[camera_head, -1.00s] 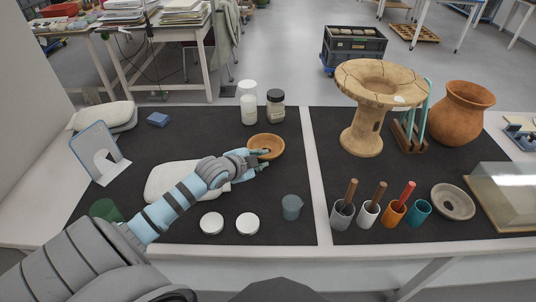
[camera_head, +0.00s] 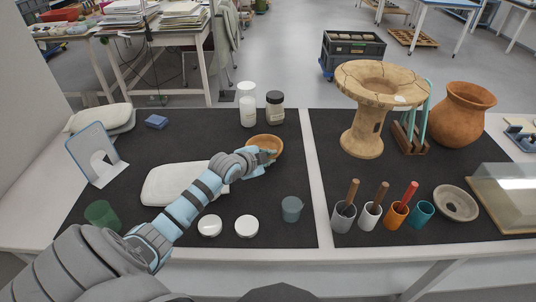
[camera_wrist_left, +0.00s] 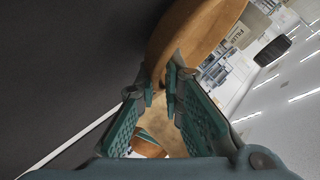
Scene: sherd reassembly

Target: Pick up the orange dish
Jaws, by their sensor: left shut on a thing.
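Whether the dish touches the mat or is slightly raised I cannot tell. My right gripper is not in view.
A white pad (camera_head: 165,185), two white lids (camera_head: 246,226) and a blue-grey cup (camera_head: 291,208) lie nearer. A cracked clay stand (camera_head: 362,135) and brush cups are right.

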